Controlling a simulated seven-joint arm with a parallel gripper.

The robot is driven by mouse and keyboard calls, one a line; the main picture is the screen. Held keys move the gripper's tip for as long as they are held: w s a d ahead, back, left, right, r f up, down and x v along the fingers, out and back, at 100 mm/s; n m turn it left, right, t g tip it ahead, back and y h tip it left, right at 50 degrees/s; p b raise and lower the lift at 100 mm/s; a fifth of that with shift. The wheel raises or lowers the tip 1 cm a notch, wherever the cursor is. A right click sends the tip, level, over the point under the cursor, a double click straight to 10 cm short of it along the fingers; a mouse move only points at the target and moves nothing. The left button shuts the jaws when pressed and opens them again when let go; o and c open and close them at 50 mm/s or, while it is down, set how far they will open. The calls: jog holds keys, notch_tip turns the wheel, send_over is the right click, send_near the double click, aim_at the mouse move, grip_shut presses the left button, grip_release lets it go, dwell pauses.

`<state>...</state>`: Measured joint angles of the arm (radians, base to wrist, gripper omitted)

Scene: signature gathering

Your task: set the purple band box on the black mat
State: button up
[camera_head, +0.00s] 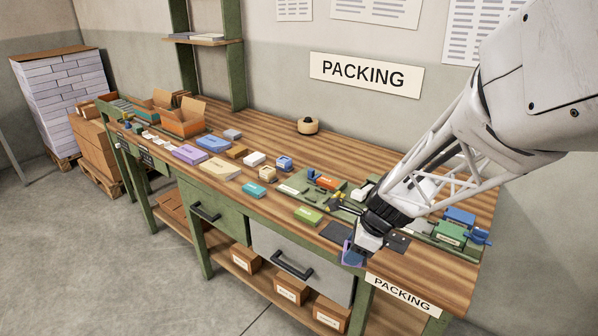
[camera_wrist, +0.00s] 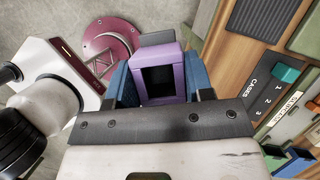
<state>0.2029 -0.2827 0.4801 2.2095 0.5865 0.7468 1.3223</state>
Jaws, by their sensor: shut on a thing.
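The purple band box (camera_wrist: 166,49) shows in the wrist view as a purple frame around a dark recess, between my blue fingers. My gripper (camera_wrist: 160,82) is shut on it. In the head view my gripper (camera_head: 353,247) hangs at the front edge of the bench, and the box (camera_head: 347,257) shows below it, partly hidden. A black mat (camera_head: 335,232) lies on the bench just left of my gripper, partly covered by it in that view. The box looks apart from the mat; its exact height cannot be told.
A dark panel (camera_head: 397,243) lies right of my gripper. A green box (camera_head: 308,216) lies to the left. Blue and green items (camera_head: 450,233) stand at the right end. A PACKING sign (camera_head: 402,294) hangs on the front edge. Open wood (camera_head: 270,207) lies further left.

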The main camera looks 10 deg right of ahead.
jog(key=w, duration=0.5)
jog(key=w+f, duration=0.1)
jog(key=w, duration=0.4)
jog(key=w+d, duration=0.1)
jog(key=w, duration=0.4)
jog(key=shift+f, duration=0.2)
jog(key=shift+f, duration=0.1)
jog(key=shift+f, duration=1.65)
jog(key=shift+f, duration=0.15)
jog(key=o, duration=0.9)
jog(key=shift+o, duration=0.2)
jog(key=v, duration=1.2)
